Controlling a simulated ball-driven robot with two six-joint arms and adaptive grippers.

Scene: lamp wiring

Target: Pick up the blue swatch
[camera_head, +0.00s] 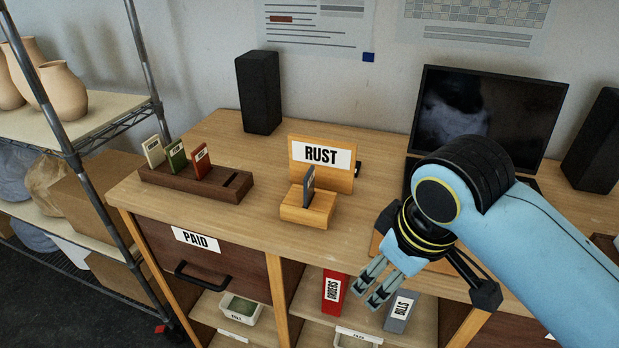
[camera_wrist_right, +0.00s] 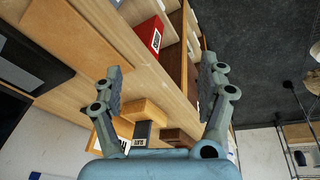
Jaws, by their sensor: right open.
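The blue swatch (camera_head: 308,187) is a dark slate-blue card standing upright in the slot of a small light-wood stand (camera_head: 305,214). A board marked RUST (camera_head: 321,153) stands just behind it. In the right wrist view, a dark labelled card (camera_wrist_right: 142,132), seemingly this swatch, shows between my fingers but farther off, by the stand (camera_wrist_right: 146,111). My right gripper (camera_head: 374,294) is open and empty, to the right of the stand and in front of the desk edge. It is apart from the swatch. My left gripper is not in view.
A dark wood rack (camera_head: 228,193) at the left holds cream, green and red swatches upright and has an empty slot. A monitor (camera_head: 484,115) and black speakers (camera_head: 259,92) stand at the back. Below are a red binder (camera_head: 333,291) and a grey one (camera_head: 401,311).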

